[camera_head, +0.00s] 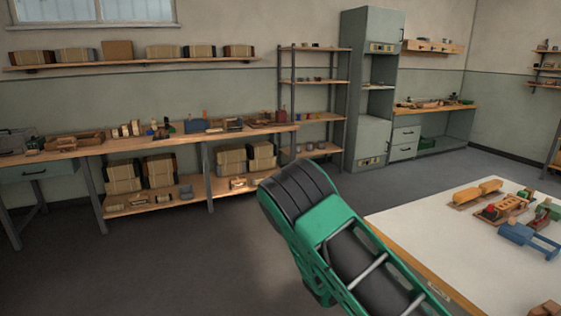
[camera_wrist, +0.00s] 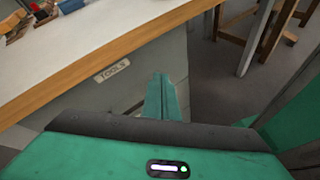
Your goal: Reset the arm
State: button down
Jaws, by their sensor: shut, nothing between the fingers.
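My gripper (camera_wrist: 162,84) shows in the wrist view as teal fingers pressed together, with nothing between them. It points down past the front edge of the white-topped table (camera_wrist: 140,55), over the side that bears a "TOOLS" label. The fingers look apart from the table. In the head view my green and black arm rises at the lower middle, left of the same table (camera_head: 425,245); the fingers are hidden there.
A long workbench (camera_head: 80,150) with crates beneath runs along the back wall. A metal shelf (camera_head: 315,82) and a cabinet (camera_head: 370,90) stand behind. The floor at left is clear.

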jog(key=s+r+m+t+y, duration=0.1)
jog(key=s+r+m+y, duration=1.2)
jog(key=s+r+m, duration=0.6)
jog(key=s+r, duration=0.4)
jog(key=s, duration=0.2)
jog(key=shift+s+d, duration=0.4)
jog(key=shift+d, duration=0.1)
